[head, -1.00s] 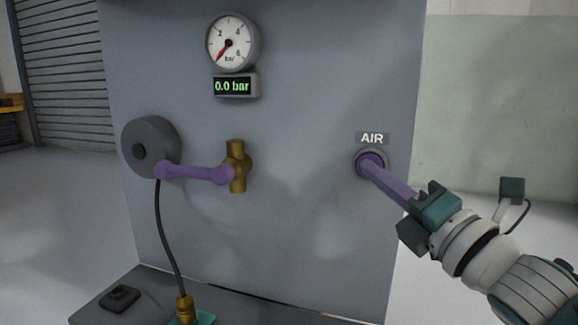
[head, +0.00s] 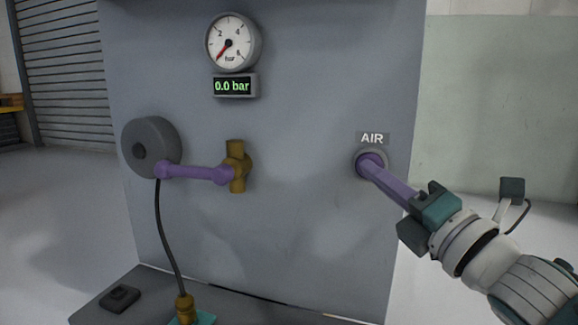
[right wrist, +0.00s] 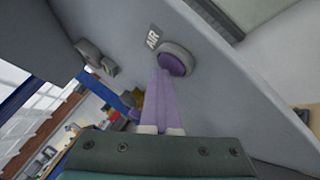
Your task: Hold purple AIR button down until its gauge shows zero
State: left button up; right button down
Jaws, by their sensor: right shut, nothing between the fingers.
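The purple AIR button (head: 366,158) sits in a grey ring on the right side of the grey panel, below the AIR label (head: 372,138). My right gripper (head: 375,168) is shut and empty, with its long purple fingers pointing at the button. The fingertips overlap the button in the head view; in the right wrist view they end at the near edge of the button (right wrist: 174,64). I cannot tell how far the button is pressed in. The round gauge (head: 232,42) has its red needle at the low end, and the display (head: 232,86) below it reads 0.0 bar. My left gripper is not in view.
A dark hose (head: 164,230) hangs to a brass fitting (head: 185,307) on the ledge. Open floor lies on both sides.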

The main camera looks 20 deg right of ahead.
jog(key=shift+s+a+r+p, duration=0.1)
jog(key=shift+s+a+p, duration=0.4)
jog(key=shift+s, duration=0.2)
jog(key=shift+s+a+p, duration=0.45)
jog(key=shift+s+a, duration=0.3)
jog(key=shift+s, duration=0.25)
jog(key=shift+s+a+p, duration=0.45)
jog(key=shift+s+a, duration=0.3)
jog(key=shift+s, duration=0.25)
